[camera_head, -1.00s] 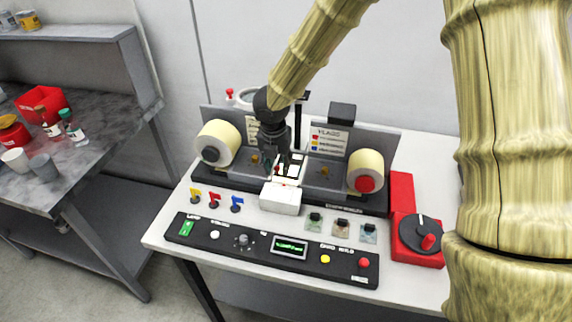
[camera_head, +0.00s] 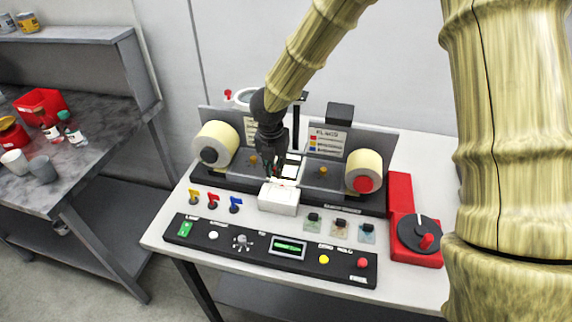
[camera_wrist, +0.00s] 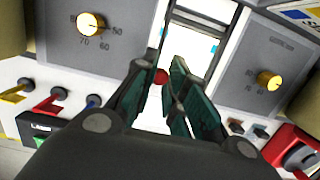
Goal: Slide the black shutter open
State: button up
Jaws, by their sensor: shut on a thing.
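My gripper (camera_head: 273,174) is over the middle of the label rewinder, just behind the white box (camera_head: 278,199). In the wrist view its fingers are closed around a small red knob (camera_wrist: 161,76), at the left edge of a bright white window (camera_wrist: 192,45). The black shutter itself is not clearly distinguishable; my fingers and the dark edges around the window hide it or blend with it. In the head view the white window (camera_head: 291,166) shows just right of my gripper.
Label rolls stand left (camera_head: 215,144) and right (camera_head: 364,172) of my gripper. Grey panels with yellow knobs flank the window. Yellow, red and blue flag levers (camera_head: 213,202) and a black control panel (camera_head: 270,249) lie in front. A red crank unit (camera_head: 415,232) stands at right.

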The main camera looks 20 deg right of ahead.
jog(key=shift+s+a+b, duration=0.4)
jog(key=shift+s+a, duration=0.4)
jog(key=shift+s, duration=0.35)
jog(key=shift+s+a+b, duration=0.4)
jog(key=shift+s+a, duration=0.35)
jog(key=shift+s, duration=0.35)
jog(key=shift+s+a+b, duration=0.4)
jog(key=shift+s+a, duration=0.4)
jog(key=shift+s, duration=0.35)
jog(key=o, duration=0.7)
jog(key=shift+a, duration=0.1)
jog(key=shift+o, duration=0.2)
notch_tip(320, 180, up, 7)
jog(key=p, duration=0.6)
jog(key=shift+s, duration=0.1)
